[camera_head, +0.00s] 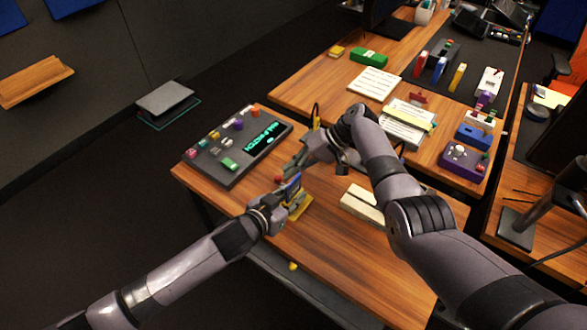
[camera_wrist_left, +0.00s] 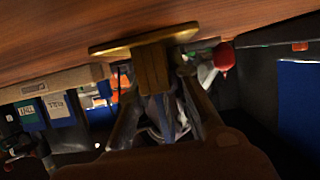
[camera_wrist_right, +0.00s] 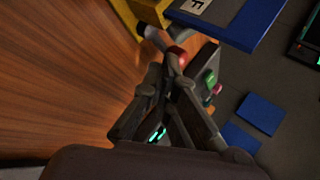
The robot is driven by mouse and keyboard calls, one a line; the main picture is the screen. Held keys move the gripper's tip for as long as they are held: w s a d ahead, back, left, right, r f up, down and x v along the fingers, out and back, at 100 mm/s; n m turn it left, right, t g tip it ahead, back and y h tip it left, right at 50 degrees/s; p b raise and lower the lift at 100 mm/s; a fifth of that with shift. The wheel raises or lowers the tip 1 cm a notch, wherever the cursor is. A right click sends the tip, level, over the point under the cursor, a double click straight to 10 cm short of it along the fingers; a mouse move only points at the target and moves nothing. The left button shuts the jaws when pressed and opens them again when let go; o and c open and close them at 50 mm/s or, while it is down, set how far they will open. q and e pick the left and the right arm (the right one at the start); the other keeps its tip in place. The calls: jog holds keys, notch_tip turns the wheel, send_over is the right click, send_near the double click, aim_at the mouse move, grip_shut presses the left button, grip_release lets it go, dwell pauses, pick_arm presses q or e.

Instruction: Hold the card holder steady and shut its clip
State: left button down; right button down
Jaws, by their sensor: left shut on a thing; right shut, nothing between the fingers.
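The card holder has a yellow base (camera_head: 299,208) and a blue card (camera_head: 292,188), standing near the table's left front edge. Its clip is a grey lever with a red knob (camera_head: 278,179); the knob also shows in the left wrist view (camera_wrist_left: 224,57) and the right wrist view (camera_wrist_right: 178,57). My left gripper (camera_head: 279,204) is shut on the card holder's post (camera_wrist_left: 152,70), low at its side. My right gripper (camera_head: 290,168) is shut and empty, its fingertips (camera_wrist_right: 168,75) close by the red knob. I cannot tell whether they touch it.
A dark control panel (camera_head: 215,175) with knobs and a lit display lies left of the holder. A pale block (camera_head: 362,203) lies to the right, partly behind my right arm. Papers (camera_head: 408,122) and a purple box (camera_head: 464,161) are farther back. The table front is clear.

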aim_at(280, 176)
jog(key=shift+s+a, duration=0.25)
jog(key=shift+a, duration=0.8)
dwell(3.0)
jog(key=shift+s+a, duration=0.2)
jog(key=shift+s, duration=0.05)
jog(key=shift+s+a, duration=0.35)
jog(key=shift+s, duration=0.05)
dwell(0.3)
dwell(1.4)
jog(key=shift+d, duration=0.85)
jog(key=v, duration=1.2)
